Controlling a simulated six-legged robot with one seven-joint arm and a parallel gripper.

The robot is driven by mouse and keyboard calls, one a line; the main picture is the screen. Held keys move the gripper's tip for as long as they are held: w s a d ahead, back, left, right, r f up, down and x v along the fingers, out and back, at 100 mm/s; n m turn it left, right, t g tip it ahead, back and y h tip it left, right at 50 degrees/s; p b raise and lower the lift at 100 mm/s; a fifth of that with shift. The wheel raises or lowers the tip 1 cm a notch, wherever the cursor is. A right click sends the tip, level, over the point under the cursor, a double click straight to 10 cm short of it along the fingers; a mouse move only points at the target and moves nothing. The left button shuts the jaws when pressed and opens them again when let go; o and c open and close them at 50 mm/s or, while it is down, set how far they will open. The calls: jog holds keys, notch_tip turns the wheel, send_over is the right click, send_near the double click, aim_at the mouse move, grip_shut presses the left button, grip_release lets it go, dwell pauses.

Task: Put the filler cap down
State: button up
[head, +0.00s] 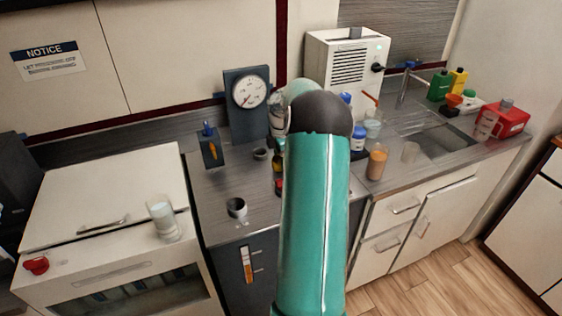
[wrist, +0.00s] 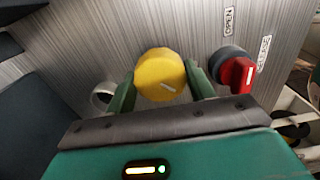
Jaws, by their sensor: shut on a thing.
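In the wrist view my gripper (wrist: 160,82) has its two green fingers on either side of a round yellow cap (wrist: 158,72) with a white mark, which I take to be the filler cap. The fingers are shut on it. The cap is in front of a brushed grey surface; I cannot tell whether it touches that surface. A pale ring-shaped opening (wrist: 102,96) shows partly to the left of the left finger. In the head view my own arm hides the gripper and the cap.
Just right of the cap is a red knob (wrist: 238,75) on a dark round base, beside OPEN (wrist: 229,20) and other lettering. In the head view the counter (head: 210,190) holds a gauge (head: 248,92), a dark cup (head: 237,207) and an orange-brown jar (head: 377,162). A glass (head: 163,217) stands at left.

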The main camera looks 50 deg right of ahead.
jog(key=shift+f, duration=0.55)
jog(key=shift+s+f, duration=0.1)
jog(key=o, duration=0.9)
